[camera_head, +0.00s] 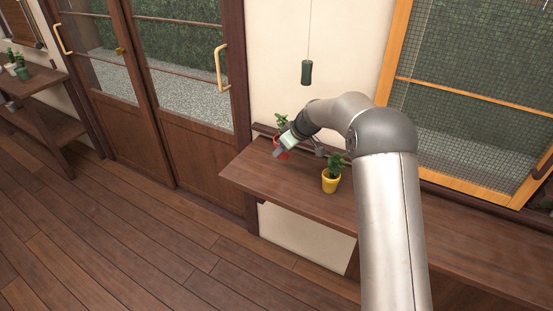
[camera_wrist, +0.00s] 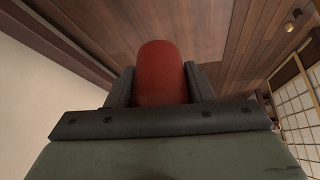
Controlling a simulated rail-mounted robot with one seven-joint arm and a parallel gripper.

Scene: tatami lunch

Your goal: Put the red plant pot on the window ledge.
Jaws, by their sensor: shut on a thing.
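The red plant pot (camera_wrist: 161,72) is between the two fingers of my gripper (camera_wrist: 160,85) in the wrist view, and the fingers are shut on it. In the head view, the red pot (camera_head: 281,154) with its green plant shows at the left part of the wooden ledge (camera_head: 245,172) below the window. My gripper (camera_head: 283,150) partly covers it there. I cannot tell whether the pot touches the ledge or is just above it.
A yellow pot (camera_head: 331,181) with a plant stands on the same ledge, right of my gripper. A dark green cylinder (camera_head: 306,72) hangs on a cord above. A wooden side shelf (camera_head: 38,80) with potted plants is at far left. The floor in front is clear.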

